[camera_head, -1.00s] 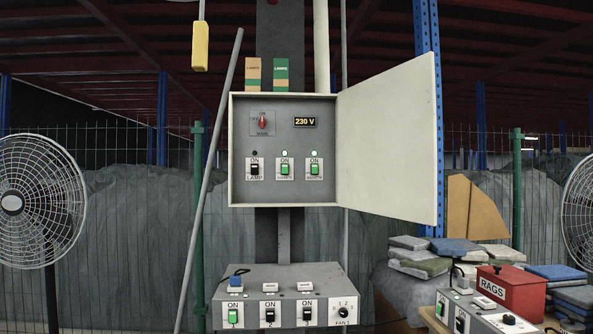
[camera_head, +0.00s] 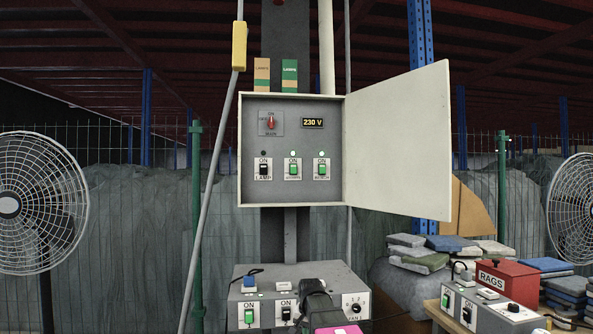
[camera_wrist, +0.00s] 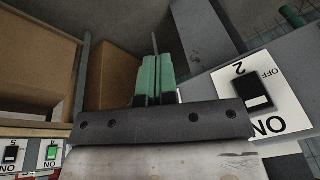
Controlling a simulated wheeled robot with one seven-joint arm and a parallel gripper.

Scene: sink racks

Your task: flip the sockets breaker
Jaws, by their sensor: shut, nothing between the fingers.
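The open breaker panel (camera_head: 330,196) hangs on the post in the head view. It holds three rockers: a black one over a LAMP label (camera_head: 263,168) with a dark light, and two green ones (camera_head: 293,167) (camera_head: 322,167) under lit green lights. The labels under the green rockers are too small to read surely. A red main knob (camera_head: 270,122) sits above them. My gripper (camera_wrist: 155,65) shows green fingers, shut and empty, in the wrist view. In the head view my dark wrist parts are low, in front of the lower switch box (camera_head: 245,281), below the panel.
The panel door (camera_head: 397,140) stands open to the right. A yellow pendant (camera_head: 239,46) hangs upper left, by a leaning pole. A black rocker marked 2 (camera_wrist: 255,95) is close on the right in the wrist view. A red rags box (camera_head: 508,281) stands lower right.

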